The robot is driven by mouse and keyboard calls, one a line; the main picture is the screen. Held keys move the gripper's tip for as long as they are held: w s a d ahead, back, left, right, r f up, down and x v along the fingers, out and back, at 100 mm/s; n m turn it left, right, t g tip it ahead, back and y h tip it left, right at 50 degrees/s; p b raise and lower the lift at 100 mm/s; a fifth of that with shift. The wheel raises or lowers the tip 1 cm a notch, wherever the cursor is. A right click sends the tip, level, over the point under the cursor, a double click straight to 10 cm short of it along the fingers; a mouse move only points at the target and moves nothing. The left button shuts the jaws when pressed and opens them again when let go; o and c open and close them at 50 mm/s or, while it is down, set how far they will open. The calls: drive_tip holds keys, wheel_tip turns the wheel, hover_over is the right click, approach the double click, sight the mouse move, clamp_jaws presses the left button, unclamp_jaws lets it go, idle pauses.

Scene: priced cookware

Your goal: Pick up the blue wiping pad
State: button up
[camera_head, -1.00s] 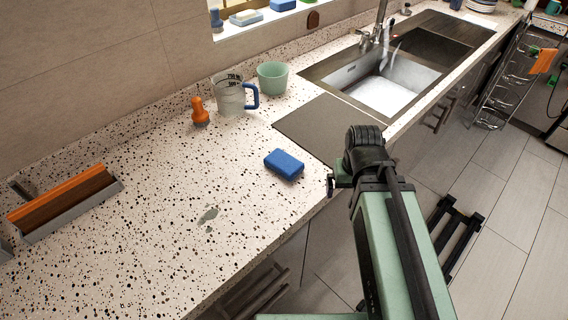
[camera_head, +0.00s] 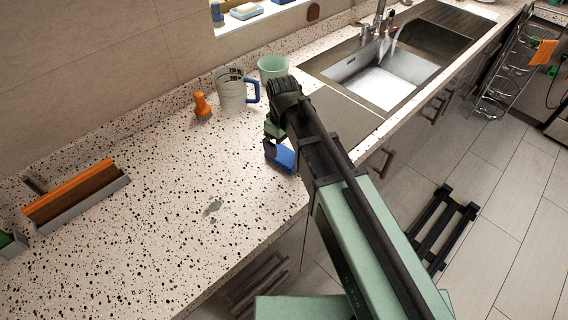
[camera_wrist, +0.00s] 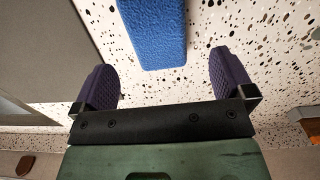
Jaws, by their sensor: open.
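The blue wiping pad (camera_head: 280,156) lies on the speckled countertop near its front edge, partly hidden behind my arm in the head view. In the wrist view the pad (camera_wrist: 153,32) is at the top centre, beyond the fingertips and between their lines. My gripper (camera_wrist: 165,82) is open and empty, with one purple finger on each side and a wide gap between them. In the head view my gripper (camera_head: 274,132) is above the counter beside the pad, mostly hidden by the wrist. I cannot tell its exact height above the pad.
A measuring jug (camera_head: 232,90) with a blue handle, a green cup (camera_head: 272,68) and an orange-handled tool (camera_head: 201,106) stand behind the pad. A grey board (camera_head: 338,118) adjoins the sink (camera_head: 380,75). A grey tray (camera_head: 84,206) lies left. The counter (camera_head: 150,180) between is mostly clear.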

sight(284, 154)
wheel_tip(284, 154, down, 7)
drive_tip(key=b, duration=0.5)
drive_tip(key=shift+w+d+b, duration=0.1)
drive_tip(key=shift+d+b, duration=0.05)
drive_tip(key=shift+b, duration=0.15)
drive_tip(key=shift+r, duration=0.2)
drive_tip(key=c, duration=0.9)
drive_tip(key=shift+p, duration=0.3)
wheel_tip(284, 154, up, 20)
drive_tip(key=p, duration=2)
